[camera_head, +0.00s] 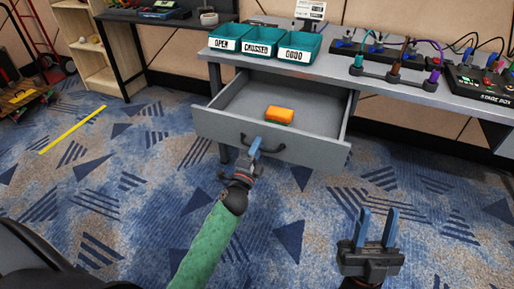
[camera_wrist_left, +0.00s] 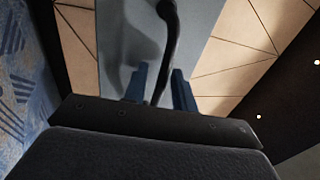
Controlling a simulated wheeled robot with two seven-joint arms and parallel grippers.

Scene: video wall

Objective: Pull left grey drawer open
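The left grey drawer (camera_head: 240,133) under the grey desk is pulled well out, its interior showing. The dark curved handle (camera_head: 270,146) is on the drawer's front. My left gripper (camera_head: 255,147) is at this handle, its blue fingers close together. In the left wrist view the handle (camera_wrist_left: 168,45) runs between the fingers of the left gripper (camera_wrist_left: 160,85), which look closed around it; exact contact is hard to see. My right gripper (camera_head: 377,226) is open and empty over the carpet, right of the drawer.
The desk (camera_head: 330,66) carries teal labelled bins (camera_head: 262,42), cables with plugs and a stage box (camera_head: 480,85). A wooden shelf (camera_head: 92,50) and black table stand at the back left. A yellow strip (camera_head: 72,130) lies on the carpet. Floor before the drawer is clear.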

